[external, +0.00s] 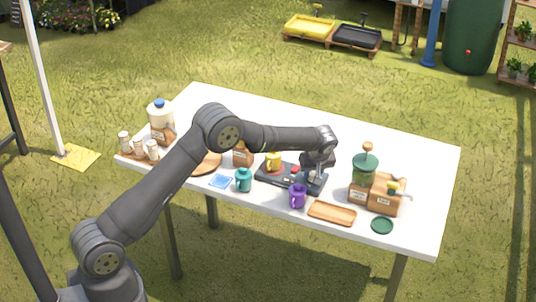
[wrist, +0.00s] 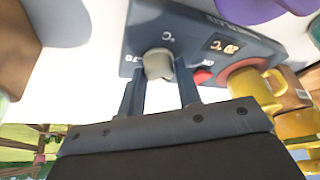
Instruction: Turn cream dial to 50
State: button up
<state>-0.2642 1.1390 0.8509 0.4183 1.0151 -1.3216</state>
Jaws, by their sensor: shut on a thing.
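The cream dial (wrist: 158,64) sits on the dark hot-plate unit (wrist: 145,22), between my two fingertips in the wrist view. My gripper (wrist: 159,68) is shut on the dial, one finger on each side. A small display (wrist: 228,46) on the unit seems to read 20 °C. A red button (wrist: 202,76) lies beside the right finger. In the external view, the unit (external: 268,178) is near the table's middle and my gripper (external: 318,172) reaches down over its right end, hiding the dial.
A yellow mug (external: 273,161) stands on the unit's left part. A purple mug (external: 298,196) and teal mug (external: 243,179) stand close in front. A wooden tray (external: 332,213), green jar (external: 364,170) and wooden box (external: 385,195) are to the right. The table's back right is clear.

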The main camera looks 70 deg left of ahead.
jog(key=m, duration=0.2)
jog(key=m+t, duration=0.1)
jog(key=m, duration=0.1)
jog(key=shift+s+t+h, duration=0.15)
jog(key=shift+t+h, duration=0.15)
jog(key=shift+h, duration=0.1)
jog(key=shift+m+t+h, duration=0.4)
jog(key=shift+m, duration=1.4)
jog(key=o, duration=1)
jog(key=v, duration=1.7)
jog(key=shift+s+r, duration=0.15)
jog(key=shift+s, duration=0.1)
jog(key=shift+a, duration=0.1)
